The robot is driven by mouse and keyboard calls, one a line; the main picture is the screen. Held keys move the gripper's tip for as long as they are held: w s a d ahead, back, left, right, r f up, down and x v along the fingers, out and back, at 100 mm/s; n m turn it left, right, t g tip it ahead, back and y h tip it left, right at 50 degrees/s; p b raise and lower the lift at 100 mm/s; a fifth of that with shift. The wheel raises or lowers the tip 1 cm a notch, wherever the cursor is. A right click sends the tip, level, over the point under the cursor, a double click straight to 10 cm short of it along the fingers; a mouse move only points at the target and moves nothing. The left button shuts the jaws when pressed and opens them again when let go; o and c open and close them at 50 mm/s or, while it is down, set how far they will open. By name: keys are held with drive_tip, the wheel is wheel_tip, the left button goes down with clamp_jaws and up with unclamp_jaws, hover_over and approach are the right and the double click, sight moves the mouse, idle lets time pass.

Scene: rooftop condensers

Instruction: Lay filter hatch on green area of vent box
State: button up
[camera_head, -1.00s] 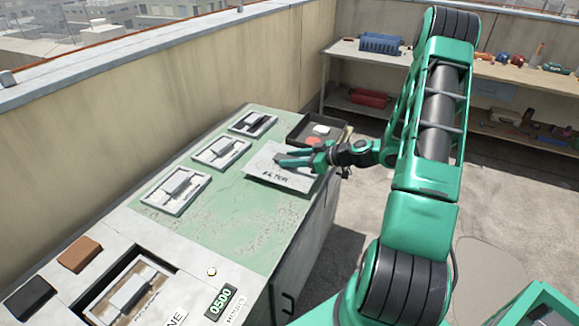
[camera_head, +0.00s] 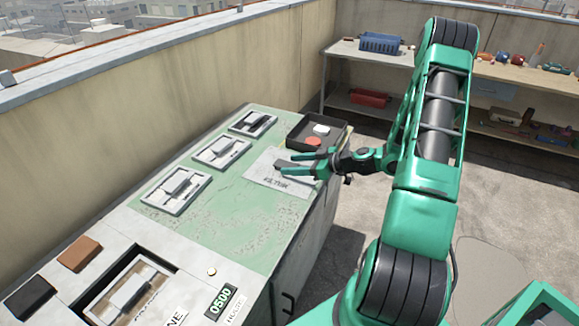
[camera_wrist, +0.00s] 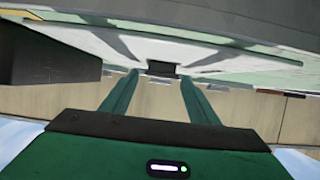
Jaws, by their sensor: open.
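The filter hatch (camera_head: 282,184), a pale flat plate with dark lettering, lies on the green area (camera_head: 220,218) of the vent box, near its right edge. It looks flat there. My gripper (camera_head: 288,162) is open just over the hatch's far part, its fingers pointing left. In the wrist view, the hatch (camera_wrist: 215,52) shows as a pale, nearly edge-on surface. A small dark block, perhaps its handle, shows between and just beyond my open fingertips (camera_wrist: 160,78). Whether the fingers touch it cannot be told.
A dark tray (camera_head: 335,146) with a white and a red piece stands just beyond the hatch. Several framed panels with handles (camera_head: 177,190) line the green area's left side. A recess (camera_head: 125,290) holds another panel in front. A workbench (camera_head: 525,80) stands behind at right.

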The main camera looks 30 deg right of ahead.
drive_tip(key=v, duration=1)
drive_tip(key=shift+s+d, duration=0.15)
drive_tip(key=shift+s, duration=0.1)
drive_tip(key=shift+s+a+r+g, duration=0.2)
drive_tip(key=shift+s+a+g, duration=0.1)
drive_tip(key=shift+a, duration=0.15)
drive_tip(key=s+a+g, duration=0.3)
drive_tip(key=a+g, duration=0.1)
drive_tip(key=shift+s+r, duration=0.25)
drive_tip(key=shift+r, duration=0.05)
drive_tip(key=s+r+m+g+h, duration=0.2)
drive_tip(key=s+r+m, duration=0.2)
drive_tip(key=s, duration=0.4)
drive_tip(key=s+a+r+m+g+h, duration=0.1)
drive_tip(key=s+r+m, duration=0.3)
drive_tip(key=s, duration=0.4)
drive_tip(key=s+a+r+m+g+h, duration=0.1)
drive_tip(key=s+r+m+g+h, duration=0.2)
drive_tip(key=s, duration=0.5)
wheel_tip(320, 180, up, 4)
drive_tip(key=shift+s+a+f+m+g+h, duration=0.2)
drive_tip(key=shift+s+m+g+h, duration=0.3)
drive_tip(key=shift+m, duration=0.6)
drive_tip(key=shift+w, duration=0.2)
